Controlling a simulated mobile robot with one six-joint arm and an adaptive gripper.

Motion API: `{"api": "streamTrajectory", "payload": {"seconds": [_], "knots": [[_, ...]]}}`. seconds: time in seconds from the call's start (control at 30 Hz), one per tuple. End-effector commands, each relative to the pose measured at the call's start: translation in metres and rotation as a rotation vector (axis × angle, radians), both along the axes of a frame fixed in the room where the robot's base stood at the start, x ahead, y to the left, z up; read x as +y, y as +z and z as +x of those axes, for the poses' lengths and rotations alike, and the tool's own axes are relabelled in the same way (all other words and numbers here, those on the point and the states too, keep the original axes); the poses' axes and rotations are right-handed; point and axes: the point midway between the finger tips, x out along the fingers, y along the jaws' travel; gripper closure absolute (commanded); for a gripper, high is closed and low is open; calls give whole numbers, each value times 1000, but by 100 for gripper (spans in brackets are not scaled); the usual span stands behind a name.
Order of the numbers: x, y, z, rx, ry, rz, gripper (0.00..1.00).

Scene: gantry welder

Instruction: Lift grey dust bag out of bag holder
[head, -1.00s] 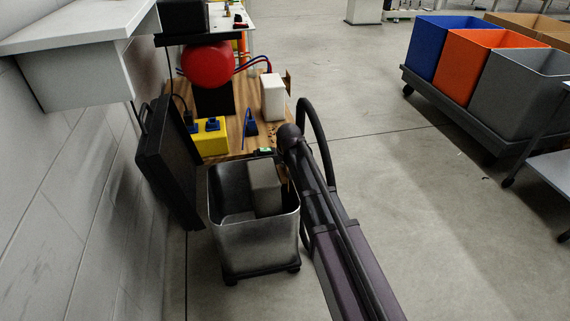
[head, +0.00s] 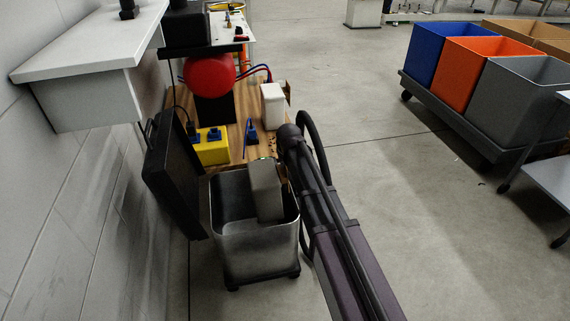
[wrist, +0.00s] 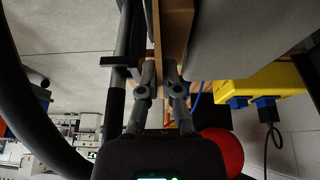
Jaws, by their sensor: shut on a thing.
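The grey dust bag (head: 265,188) stands upright, slightly tilted, in the open metal bag holder (head: 255,252). Its upper part rises above the holder's rim and its lower part is inside. In the wrist view the bag (wrist: 250,30) is a large grey surface at upper right, beside a brown flat collar (wrist: 174,35). My gripper (wrist: 160,76) is shut on this collar, with a finger on each side. In the head view my gripper is mostly hidden behind the bag and my arm, at the holder's right rim.
A black case (head: 170,180) leans by the wall, left of the holder. A yellow box (head: 211,150), red ball (head: 209,75) and white container (head: 273,105) are on the wooden surface behind. Bins on a cart (head: 470,125) stand at right. Floor between is clear.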

Motion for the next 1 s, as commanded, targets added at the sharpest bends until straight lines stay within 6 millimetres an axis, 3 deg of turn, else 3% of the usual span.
{"api": "streamTrajectory", "payload": {"seconds": [1.0], "knots": [[1,57,0,0,0,2,100]]}}
